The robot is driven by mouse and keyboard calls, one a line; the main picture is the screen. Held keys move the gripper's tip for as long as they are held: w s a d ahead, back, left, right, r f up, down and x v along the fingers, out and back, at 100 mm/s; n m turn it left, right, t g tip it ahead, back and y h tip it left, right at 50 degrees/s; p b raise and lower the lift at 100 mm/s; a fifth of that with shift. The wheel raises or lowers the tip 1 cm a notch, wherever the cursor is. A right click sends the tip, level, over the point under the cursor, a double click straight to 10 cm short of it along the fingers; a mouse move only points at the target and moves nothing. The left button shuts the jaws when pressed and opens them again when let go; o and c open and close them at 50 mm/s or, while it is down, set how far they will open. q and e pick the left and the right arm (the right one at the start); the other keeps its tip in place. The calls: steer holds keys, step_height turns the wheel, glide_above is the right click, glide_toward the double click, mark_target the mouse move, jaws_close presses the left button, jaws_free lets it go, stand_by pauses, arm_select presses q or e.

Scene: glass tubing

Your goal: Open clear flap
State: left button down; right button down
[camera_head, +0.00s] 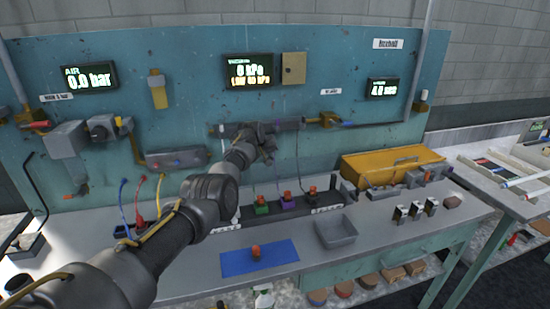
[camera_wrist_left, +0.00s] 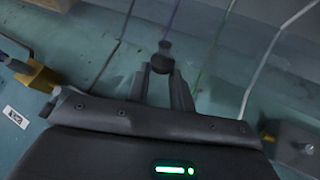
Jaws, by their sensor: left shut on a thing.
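My left arm reaches in from the left in the head view, and its gripper (camera_head: 268,137) is up at the teal panel, by a dark horizontal bar (camera_head: 289,125). In the left wrist view the gripper's two fingers (camera_wrist_left: 165,68) are closed around a small dark round knob (camera_wrist_left: 164,46). I cannot clearly make out the clear flap itself; whether the knob belongs to it cannot be told. My own arm and wrist hide part of the panel. My right gripper is in neither view.
Below are a blue mat (camera_head: 235,264) with a small orange-topped piece, a grey tray (camera_head: 336,232) and a yellow case (camera_head: 375,168). Coloured hoses stand left on the bench. Thin lines run along the panel (camera_wrist_left: 105,65) near the gripper.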

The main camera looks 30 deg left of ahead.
arm_select(q)
steer(key=shift+w+a+f, duration=0.1)
steer(key=shift+w+a, duration=0.05)
steer(key=shift+a, duration=0.05)
steer(key=c, duration=1.8)
jaws_free()
steer(key=shift+a+f, duration=0.15)
steer(key=shift+a, duration=0.05)
steer(key=o, duration=0.5)
steer(key=shift+d, duration=0.15)
steer(key=shift+o, duration=0.6)
steer(key=shift+w+d, duration=0.1)
steer(key=shift+d, duration=0.05)
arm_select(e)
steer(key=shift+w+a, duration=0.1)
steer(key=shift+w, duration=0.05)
arm_select(q)
steer(key=shift+r, duration=0.2)
steer(key=shift+s+r, duration=0.15)
steer(key=shift+s, duration=0.05)
steer(key=b+v, duration=0.2)
steer(key=v, duration=0.8)
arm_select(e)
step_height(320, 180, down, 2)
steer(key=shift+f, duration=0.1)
